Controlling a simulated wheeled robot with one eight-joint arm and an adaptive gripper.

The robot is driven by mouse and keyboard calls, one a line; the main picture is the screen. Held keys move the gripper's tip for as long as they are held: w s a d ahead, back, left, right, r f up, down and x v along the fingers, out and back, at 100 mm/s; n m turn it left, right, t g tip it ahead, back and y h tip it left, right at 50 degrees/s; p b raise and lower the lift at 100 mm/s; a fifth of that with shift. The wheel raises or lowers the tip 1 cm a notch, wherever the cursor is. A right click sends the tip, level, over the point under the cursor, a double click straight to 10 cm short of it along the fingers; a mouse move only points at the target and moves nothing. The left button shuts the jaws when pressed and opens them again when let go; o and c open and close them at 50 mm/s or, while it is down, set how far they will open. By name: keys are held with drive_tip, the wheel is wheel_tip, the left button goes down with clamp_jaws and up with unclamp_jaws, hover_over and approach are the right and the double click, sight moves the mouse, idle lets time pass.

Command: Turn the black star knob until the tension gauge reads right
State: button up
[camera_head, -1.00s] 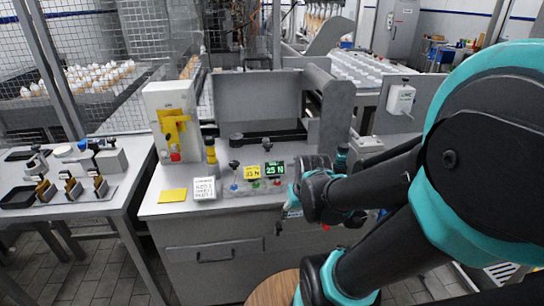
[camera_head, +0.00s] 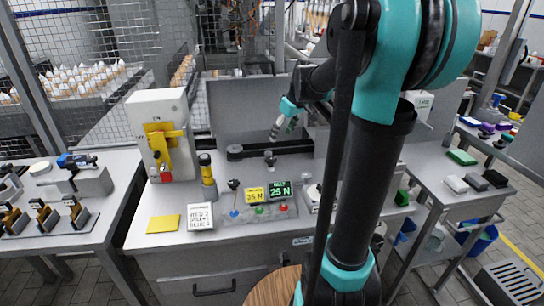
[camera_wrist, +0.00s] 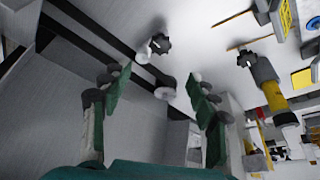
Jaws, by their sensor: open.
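A black star knob (camera_head: 270,158) stands on the bench by the dark belt, below my gripper (camera_head: 275,133) in the head view. In the wrist view the star knob (camera_wrist: 160,44) shows beyond the open fingertips of my gripper (camera_wrist: 155,83), apart from them. A second dark knob (camera_head: 233,185) stands on a stem farther left; it also shows in the wrist view (camera_wrist: 245,59). The gauge (camera_head: 279,190) is a dark display with green digits that look like 25 N. A yellow card (camera_head: 253,195) beside it seems to read 25 N.
A yellow and black post (camera_head: 207,175) and a white box with a yellow switch (camera_head: 162,138) stand to the left. A printed white block (camera_head: 200,216) and a yellow pad (camera_head: 163,224) lie on the bench front. My arm hides part of the right side.

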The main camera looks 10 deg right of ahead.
sight(271, 159)
drive_tip(key=x, duration=1.3)
drive_tip(key=shift+w+f, duration=0.1)
drive_tip(key=shift+f, duration=0.3)
drive_tip(key=c, duration=1.2)
